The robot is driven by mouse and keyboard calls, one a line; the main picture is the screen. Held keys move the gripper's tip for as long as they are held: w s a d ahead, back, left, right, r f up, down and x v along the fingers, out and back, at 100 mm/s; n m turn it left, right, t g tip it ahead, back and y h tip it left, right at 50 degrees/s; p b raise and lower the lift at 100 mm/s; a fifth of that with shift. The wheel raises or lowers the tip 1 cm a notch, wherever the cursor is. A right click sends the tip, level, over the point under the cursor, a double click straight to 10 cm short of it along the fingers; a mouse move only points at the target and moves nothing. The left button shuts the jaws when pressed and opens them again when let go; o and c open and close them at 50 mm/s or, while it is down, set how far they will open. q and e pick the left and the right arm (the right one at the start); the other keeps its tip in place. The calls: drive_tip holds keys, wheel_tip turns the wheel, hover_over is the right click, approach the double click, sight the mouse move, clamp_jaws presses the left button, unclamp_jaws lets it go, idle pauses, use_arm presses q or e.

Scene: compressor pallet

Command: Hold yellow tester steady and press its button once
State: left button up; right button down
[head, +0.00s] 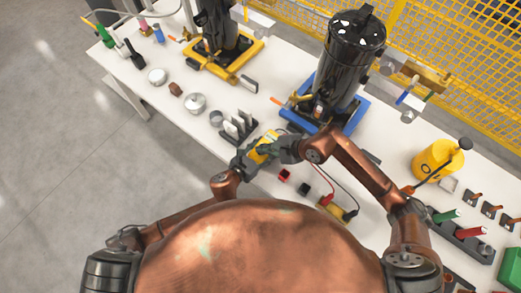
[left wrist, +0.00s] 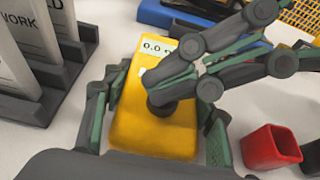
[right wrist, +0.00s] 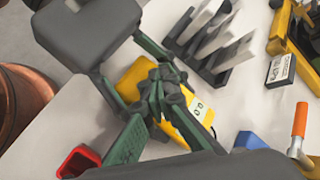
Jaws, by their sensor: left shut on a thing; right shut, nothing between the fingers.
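The yellow tester (head: 262,152) is on the white table in front of the blue pallet. In the left wrist view the tester (left wrist: 165,130) has a small display reading about 0.0. My left gripper (left wrist: 157,115) is shut on the tester, a finger along each side. My right gripper (head: 277,149) is shut and empty, its fingertips over the tester's face. In the left wrist view those fingertips (left wrist: 165,100) are at the face below the display and hide the button area. In the right wrist view the tester (right wrist: 135,78) is partly hidden by my fingers.
A rack of grey cards (left wrist: 45,70) stands left of the tester. A red open block (left wrist: 272,148) is close at its right. A black compressor (head: 345,60) stands on the blue pallet (head: 352,118) behind. Leads run to a yellow-black device (head: 335,210) at the right.

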drive_tip(key=shift+r, duration=0.75)
drive_tip(key=shift+r, duration=2.5)
use_arm(q)
drive_tip(key=o, duration=1.5)
drive_tip(key=shift+s, duration=0.1)
